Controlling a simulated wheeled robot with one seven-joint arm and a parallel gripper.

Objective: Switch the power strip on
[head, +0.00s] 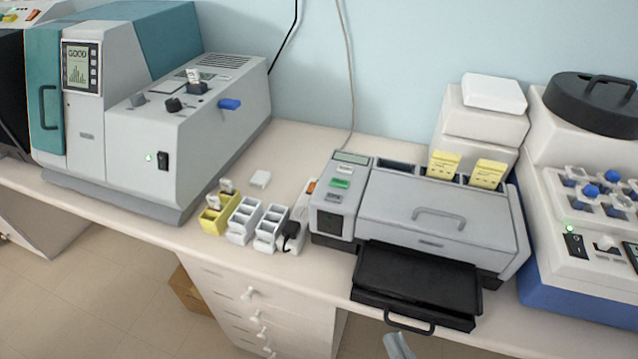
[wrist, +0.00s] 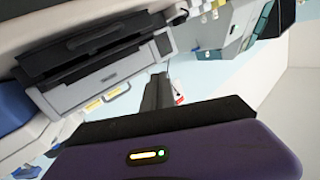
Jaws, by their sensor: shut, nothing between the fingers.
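The white power strip (head: 299,228) lies on the bench in the head view, between the small slide racks and the grey stainer. A black plug (head: 291,230) sits in its near end. A small orange switch (head: 311,186) shows at its far end. The stainer hides part of the strip, and I cannot tell the switch's position. In the wrist view my gripper (wrist: 158,82) is shut and empty, its dark fingers in front of the tilted view of the bench. It is apart from the strip, which I cannot make out clearly there.
The grey stainer (head: 430,205) has a black tray (head: 415,285) jutting past the bench's front edge. A yellow rack (head: 215,214) and white racks (head: 243,220) stand left of the strip. A large teal and grey machine (head: 205,125) is further left.

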